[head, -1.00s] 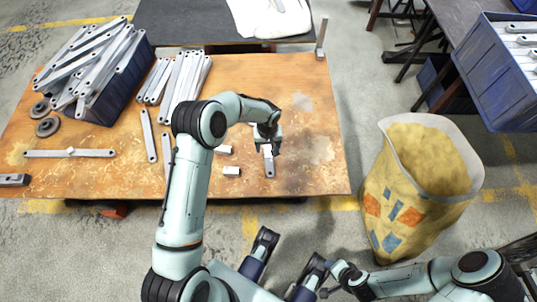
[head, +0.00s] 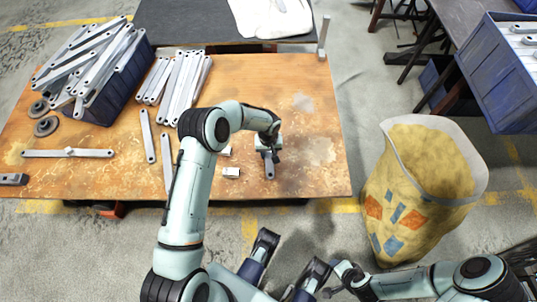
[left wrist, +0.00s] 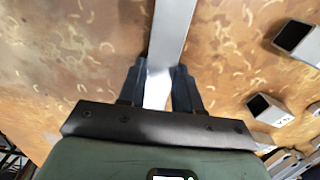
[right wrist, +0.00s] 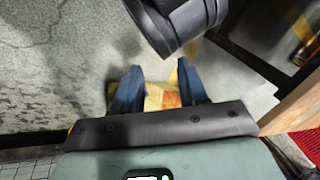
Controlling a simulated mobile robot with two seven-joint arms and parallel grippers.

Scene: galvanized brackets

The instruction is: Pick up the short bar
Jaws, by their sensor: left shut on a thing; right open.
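The short bar (head: 270,171) is a grey metal bar near the front right of the wooden table (head: 315,125), with one end showing below my left gripper (head: 268,154). My left gripper is shut on the bar. In the left wrist view the bar (left wrist: 173,32) runs up from between the two dark fingers (left wrist: 158,88). I cannot tell whether it touches the table. My right gripper (right wrist: 160,88) is open and empty, off the table near the floor in front.
Two small blocks, one being (head: 231,172), lie just left of the bar. Long bars (head: 180,88) and a blue crate (head: 120,88) of bars fill the back left. A yellow sack (head: 395,205) stands right of the table. The table's right part is clear.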

